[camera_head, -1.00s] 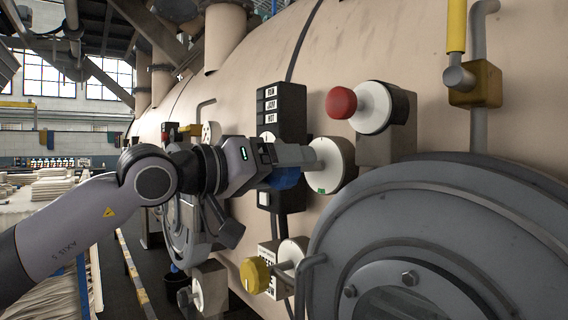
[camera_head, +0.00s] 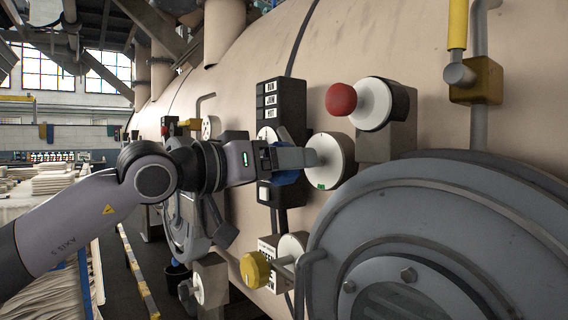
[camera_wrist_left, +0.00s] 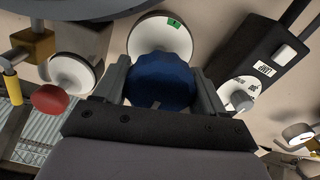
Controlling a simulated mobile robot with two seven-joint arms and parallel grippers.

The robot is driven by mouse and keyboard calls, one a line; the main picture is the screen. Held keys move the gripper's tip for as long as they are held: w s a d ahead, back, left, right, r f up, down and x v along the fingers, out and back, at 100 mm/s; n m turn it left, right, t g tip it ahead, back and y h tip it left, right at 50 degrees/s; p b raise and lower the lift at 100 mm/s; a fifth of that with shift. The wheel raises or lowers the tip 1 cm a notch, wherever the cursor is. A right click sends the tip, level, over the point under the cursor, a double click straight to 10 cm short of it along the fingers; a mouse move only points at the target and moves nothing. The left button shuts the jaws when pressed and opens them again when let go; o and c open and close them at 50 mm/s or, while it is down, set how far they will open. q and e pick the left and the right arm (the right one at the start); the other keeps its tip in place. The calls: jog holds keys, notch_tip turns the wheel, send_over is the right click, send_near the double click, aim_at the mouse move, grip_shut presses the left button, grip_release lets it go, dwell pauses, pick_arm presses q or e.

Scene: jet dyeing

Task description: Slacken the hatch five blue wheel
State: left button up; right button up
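The blue wheel (camera_wrist_left: 160,80) sits in front of a round white disc with a green mark (camera_wrist_left: 160,36) on the machine's side. In the head view only blue edges of the wheel (camera_head: 286,178) show above and below my fingers. My left gripper (camera_head: 298,157) reaches it from the left. In the left wrist view its two fingers (camera_wrist_left: 162,88) lie on opposite sides of the wheel and appear to be shut on it. My right gripper is in neither view.
A red knob (camera_head: 341,100) is above right and a yellow knob (camera_head: 255,271) below left. A dark label panel (camera_head: 282,98) stands just behind the gripper. The big round grey hatch (camera_head: 440,215) bulges out at the lower right.

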pick_arm(q)
jog(key=o, duration=0.3)
jog(key=shift+f, duration=0.3)
jog(key=shift+o, duration=0.2)
jog(key=shift+r, duration=0.1)
jog(key=b+v, duration=0.2)
jog(key=v, duration=0.5)
jog(key=shift+s, duration=0.1)
